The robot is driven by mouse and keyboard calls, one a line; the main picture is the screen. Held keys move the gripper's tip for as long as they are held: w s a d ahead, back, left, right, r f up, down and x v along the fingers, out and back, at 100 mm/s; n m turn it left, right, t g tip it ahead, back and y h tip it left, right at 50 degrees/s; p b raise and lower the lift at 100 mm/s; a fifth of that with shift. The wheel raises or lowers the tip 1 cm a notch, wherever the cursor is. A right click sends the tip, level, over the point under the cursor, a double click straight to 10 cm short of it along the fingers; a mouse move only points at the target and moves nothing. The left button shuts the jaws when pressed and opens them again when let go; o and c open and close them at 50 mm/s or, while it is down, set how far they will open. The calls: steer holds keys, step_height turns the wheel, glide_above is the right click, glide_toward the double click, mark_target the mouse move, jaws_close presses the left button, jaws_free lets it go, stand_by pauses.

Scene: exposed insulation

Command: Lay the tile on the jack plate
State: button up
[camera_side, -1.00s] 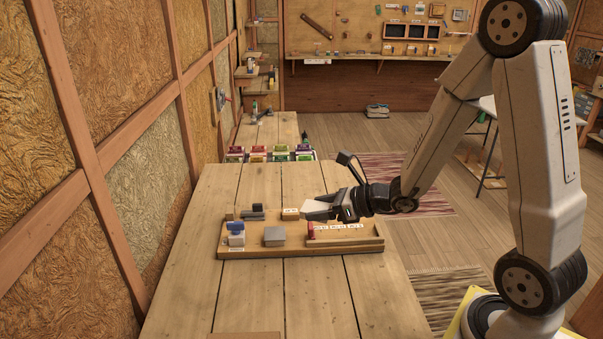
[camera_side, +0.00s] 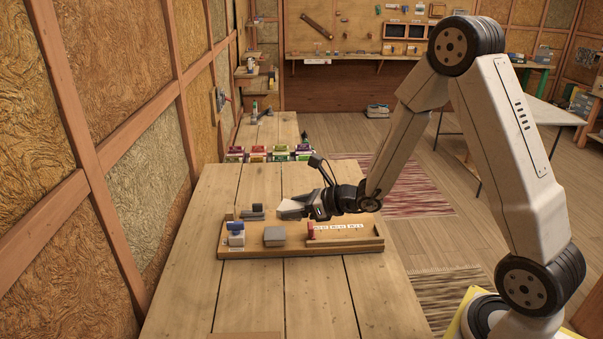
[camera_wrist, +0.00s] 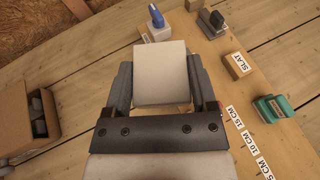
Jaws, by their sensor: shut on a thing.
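A pale square tile (camera_wrist: 162,72) is between the two fingers of my gripper (camera_wrist: 162,85) in the wrist view. In the side view the tile (camera_side: 291,208) sticks out to the left from my gripper (camera_side: 305,206), held above the wooden board. The grey square block (camera_side: 274,236) on the board looks like the jack plate. It lies below and slightly left of the tile in the side view, with a visible gap. In the wrist view I cannot see it; the tile may be hiding it.
A blue-topped white item (camera_side: 236,233) stands left of the grey block. A wooden tray (camera_side: 345,240) takes up the board's right part. The wrist view shows a block labelled SLAT (camera_wrist: 238,65), a green item (camera_wrist: 272,107) and a brown box (camera_wrist: 40,115).

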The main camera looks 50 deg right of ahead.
glide_above(278, 234)
steer(key=shift+s+f, duration=0.15)
steer(key=shift+f, duration=1.4)
steer(key=shift+s+f, duration=0.1)
steer(key=shift+f, duration=1.4)
steer(key=shift+w+f, duration=0.15)
steer(key=shift+f, duration=0.05)
steer(key=shift+w+f, duration=0.15)
steer(key=shift+f, duration=1.5)
steer(key=shift+f, duration=0.1)
steer(key=o, duration=1.2)
steer(key=shift+o, duration=0.2)
